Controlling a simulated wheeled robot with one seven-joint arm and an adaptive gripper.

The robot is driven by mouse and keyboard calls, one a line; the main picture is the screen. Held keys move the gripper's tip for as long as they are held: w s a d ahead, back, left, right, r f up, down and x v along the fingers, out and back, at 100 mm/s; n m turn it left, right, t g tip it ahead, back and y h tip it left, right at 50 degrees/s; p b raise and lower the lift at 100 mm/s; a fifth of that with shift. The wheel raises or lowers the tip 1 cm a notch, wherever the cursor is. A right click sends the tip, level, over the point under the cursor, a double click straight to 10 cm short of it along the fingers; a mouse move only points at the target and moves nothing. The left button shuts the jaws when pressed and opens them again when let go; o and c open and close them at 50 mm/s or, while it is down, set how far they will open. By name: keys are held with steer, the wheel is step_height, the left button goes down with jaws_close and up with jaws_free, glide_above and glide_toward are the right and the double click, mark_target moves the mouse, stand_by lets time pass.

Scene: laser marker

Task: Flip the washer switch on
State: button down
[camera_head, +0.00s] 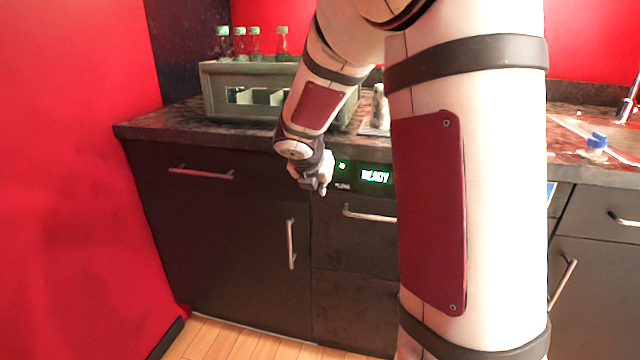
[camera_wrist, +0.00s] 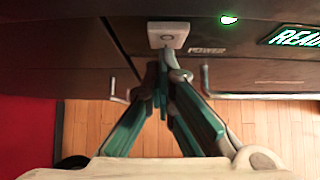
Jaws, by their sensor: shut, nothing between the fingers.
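The washer is built in under the counter, and its dark front panel has a lit green READY display (camera_head: 375,176), also in the wrist view (camera_wrist: 293,36). The washer switch (camera_wrist: 168,35) is a small pale square plate with a round mark, left of the word POWER. A small green light (camera_wrist: 229,19) glows to its right. My gripper (camera_head: 314,188) is at the panel, left of the display. In the wrist view my gripper (camera_wrist: 164,62) is shut and empty, its tips at the switch's lower edge. I cannot tell whether they touch it. The gripper hides the switch in the head view.
Cabinet doors with bar handles (camera_head: 291,244) and a drawer handle (camera_head: 368,214) lie close to my gripper. A grey-green crate (camera_head: 232,108) and several green-capped bottles stand on the counter (camera_head: 160,126). A red wall (camera_head: 75,180) is at left. The wooden floor (camera_head: 230,340) is clear.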

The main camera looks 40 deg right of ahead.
steer(key=shift+d+r, duration=0.2)
steer(key=shift+d, duration=0.05)
